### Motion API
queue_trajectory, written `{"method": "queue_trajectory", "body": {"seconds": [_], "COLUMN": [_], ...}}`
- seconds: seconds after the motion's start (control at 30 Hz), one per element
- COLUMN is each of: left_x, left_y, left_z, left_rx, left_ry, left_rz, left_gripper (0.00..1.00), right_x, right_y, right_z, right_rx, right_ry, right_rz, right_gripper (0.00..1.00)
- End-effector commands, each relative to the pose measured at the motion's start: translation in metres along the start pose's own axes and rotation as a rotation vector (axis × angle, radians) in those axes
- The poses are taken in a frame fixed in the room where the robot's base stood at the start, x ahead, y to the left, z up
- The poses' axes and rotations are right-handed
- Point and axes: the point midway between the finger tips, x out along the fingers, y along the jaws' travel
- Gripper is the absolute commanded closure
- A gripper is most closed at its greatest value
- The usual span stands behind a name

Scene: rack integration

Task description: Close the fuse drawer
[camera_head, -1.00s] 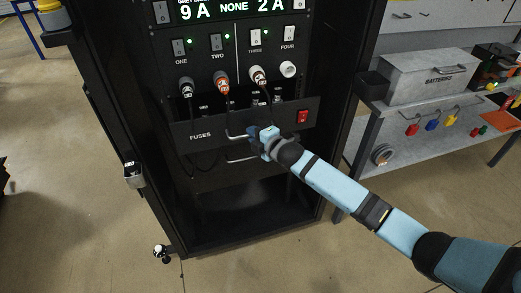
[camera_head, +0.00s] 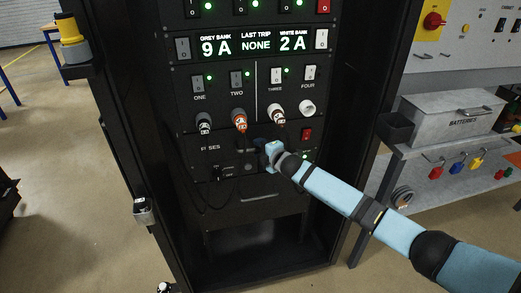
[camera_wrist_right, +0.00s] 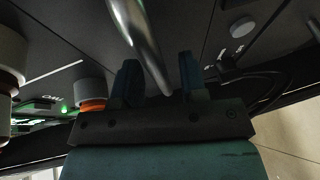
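The fuse drawer (camera_head: 225,142) is a black panel in the rack, lettered for fuses, with a red switch (camera_head: 307,134) on its right. Its front now looks about level with the panels around it, and its inside is not visible. My right gripper (camera_head: 271,148) is at the middle of the drawer front and hides part of the lettering and the handle. In the right wrist view, my right gripper's two fingers (camera_wrist_right: 160,82) stand apart, with a metal handle bar (camera_wrist_right: 138,35) running between them. I cannot tell if they touch it. My left gripper is not in view.
A lower drawer handle (camera_head: 257,198) lies below. The rack's open door (camera_head: 160,230) stands at left. A bench with a batteries box (camera_head: 455,115) is at right.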

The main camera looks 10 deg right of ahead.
Motion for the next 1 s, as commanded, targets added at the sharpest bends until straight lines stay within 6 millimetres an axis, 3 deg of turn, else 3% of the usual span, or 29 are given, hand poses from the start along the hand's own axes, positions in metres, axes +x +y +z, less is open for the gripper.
{"method": "queue_trajectory", "body": {"seconds": [0.37, 0.8, 1.0], "left_x": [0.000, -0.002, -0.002], "left_y": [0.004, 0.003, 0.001], "left_z": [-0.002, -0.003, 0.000], "left_rx": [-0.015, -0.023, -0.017], "left_ry": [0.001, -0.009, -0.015], "left_rz": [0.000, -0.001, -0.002], "left_gripper": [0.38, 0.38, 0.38], "right_x": [-0.010, -0.103, -0.131], "right_y": [-0.001, -0.001, -0.001], "right_z": [0.000, 0.000, 0.000], "right_rx": [0.000, -0.001, -0.001], "right_ry": [0.001, 0.001, 0.000], "right_rz": [-0.001, -0.001, -0.001], "right_gripper": [0.61, 0.61, 0.61]}}
